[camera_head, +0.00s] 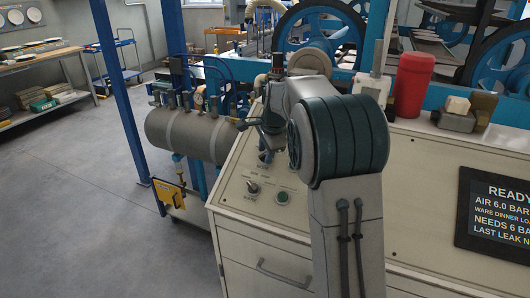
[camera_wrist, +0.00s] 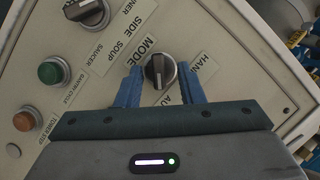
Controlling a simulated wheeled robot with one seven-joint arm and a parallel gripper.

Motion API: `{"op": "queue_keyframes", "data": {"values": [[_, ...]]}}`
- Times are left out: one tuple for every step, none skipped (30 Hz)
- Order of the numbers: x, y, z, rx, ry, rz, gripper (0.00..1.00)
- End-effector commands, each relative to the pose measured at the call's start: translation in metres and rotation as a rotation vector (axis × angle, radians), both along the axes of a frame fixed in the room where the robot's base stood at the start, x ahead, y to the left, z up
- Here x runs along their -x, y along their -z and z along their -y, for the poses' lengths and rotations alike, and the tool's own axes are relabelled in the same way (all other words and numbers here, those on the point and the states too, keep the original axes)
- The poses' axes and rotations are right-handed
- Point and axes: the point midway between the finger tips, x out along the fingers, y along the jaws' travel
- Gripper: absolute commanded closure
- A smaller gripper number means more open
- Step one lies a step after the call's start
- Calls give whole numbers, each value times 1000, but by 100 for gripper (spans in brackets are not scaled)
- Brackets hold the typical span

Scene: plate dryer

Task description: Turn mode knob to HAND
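The mode knob (camera_wrist: 160,71) is a dark grip in a metal collar on the cream panel, beside the MODE label (camera_wrist: 131,50). In the wrist view its grip stands roughly upright, with a pale mark on it. The HAND label (camera_wrist: 204,66) is at its right, partly covered by a finger; a label starting "AU" (camera_wrist: 166,100) is below it. My gripper (camera_wrist: 160,80) is open, with one blue finger on each side of the knob and small gaps visible. Whether the fingers reach down to the panel is unclear.
Another selector knob (camera_wrist: 88,13), a green button (camera_wrist: 48,72) and an orange button (camera_wrist: 25,120) sit left of the mode knob. A grey tank (camera_head: 190,134) stands left of the panel.

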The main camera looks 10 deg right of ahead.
Motion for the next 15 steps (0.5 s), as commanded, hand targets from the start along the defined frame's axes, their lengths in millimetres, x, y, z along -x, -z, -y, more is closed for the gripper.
{"op": "queue_keyframes", "data": {"values": [[-1, 4, 0, 0, 0, -1, 65], [-2, 5, 0, 0, 0, 0, 65], [-2, 6, 0, 0, 0, 0, 65], [-2, 6, 0, 0, 0, 0, 65], [-2, 7, 0, 0, 0, 0, 65], [-2, 7, 0, 0, 0, 0, 65], [-2, 7, 0, 0, 0, 0, 65], [-2, 7, 0, 0, 0, 0, 65], [-2, 7, 0, 0, 0, 0, 65], [-2, 7, 0, 0, 0, 0, 65], [-2, 7, 0, 0, 0, 0, 65], [-2, 6, 0, 0, 0, 0, 74], [-2, 6, 0, 0, 0, 0, 82], [-2, 6, 0, 0, 0, 0, 90], [-2, 6, -1, 0, 0, 1, 94]]}}
